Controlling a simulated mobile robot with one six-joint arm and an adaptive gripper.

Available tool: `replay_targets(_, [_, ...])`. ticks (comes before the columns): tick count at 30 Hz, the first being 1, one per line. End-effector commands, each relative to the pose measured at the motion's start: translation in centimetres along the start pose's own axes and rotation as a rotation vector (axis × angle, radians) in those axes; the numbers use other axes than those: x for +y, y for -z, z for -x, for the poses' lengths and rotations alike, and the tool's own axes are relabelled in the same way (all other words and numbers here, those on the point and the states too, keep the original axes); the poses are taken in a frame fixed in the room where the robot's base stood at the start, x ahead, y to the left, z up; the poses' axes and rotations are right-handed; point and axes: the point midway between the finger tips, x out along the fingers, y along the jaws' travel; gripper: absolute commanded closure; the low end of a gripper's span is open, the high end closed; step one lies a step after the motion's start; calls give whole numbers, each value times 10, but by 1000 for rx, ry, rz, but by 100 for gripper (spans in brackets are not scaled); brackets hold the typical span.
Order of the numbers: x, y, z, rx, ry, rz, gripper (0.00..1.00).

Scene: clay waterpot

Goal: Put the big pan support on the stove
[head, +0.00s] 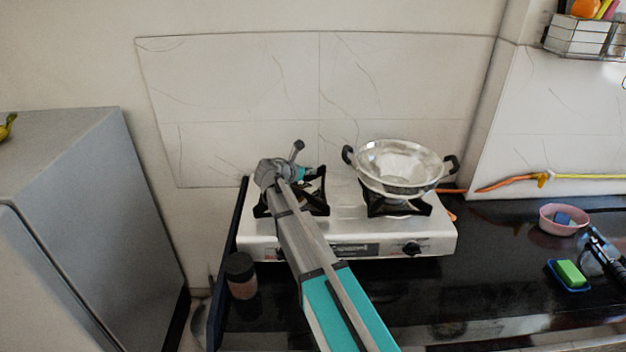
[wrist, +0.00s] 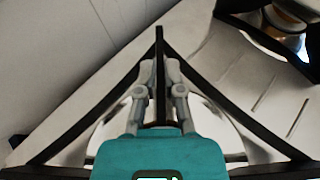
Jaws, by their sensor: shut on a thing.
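The big pan support (head: 321,201) is a black frame with slanting arms at the left burner of the silver stove (head: 350,237). In the head view my arm covers part of it. In the wrist view its upright bar (wrist: 159,45) stands between the two grey fingers of my gripper (wrist: 158,75). The gripper is shut on this bar. Slanting black arms of the support spread to both sides, with a shiny round surface partly seen beneath. My gripper (head: 308,174) is above the left burner in the head view. I cannot tell whether the support's feet touch the stove.
A steel wok (head: 398,165) with two dark handles sits on another black support at the right burner. A dark-lidded jar (head: 241,277) stands front left of the stove. A pink bowl (head: 563,219) and green sponge (head: 570,273) are at the right. The tiled wall is behind.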

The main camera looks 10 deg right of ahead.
Motion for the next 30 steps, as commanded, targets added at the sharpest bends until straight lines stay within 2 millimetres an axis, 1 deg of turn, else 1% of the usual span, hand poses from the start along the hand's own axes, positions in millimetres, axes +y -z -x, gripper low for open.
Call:
replay_targets(1, [0,8,-3,-1,0,0,100])
replay_targets(7, [0,19,-8,-1,0,0,100])
replay_targets(19, [0,21,-8,-1,0,1,100])
replay_targets(20, [0,21,-8,0,0,0,85])
replay_targets(24, [0,21,-9,0,0,0,59])
replay_targets(25, [0,21,-9,0,0,0,55])
replay_targets(30, [0,21,-9,0,0,0,55])
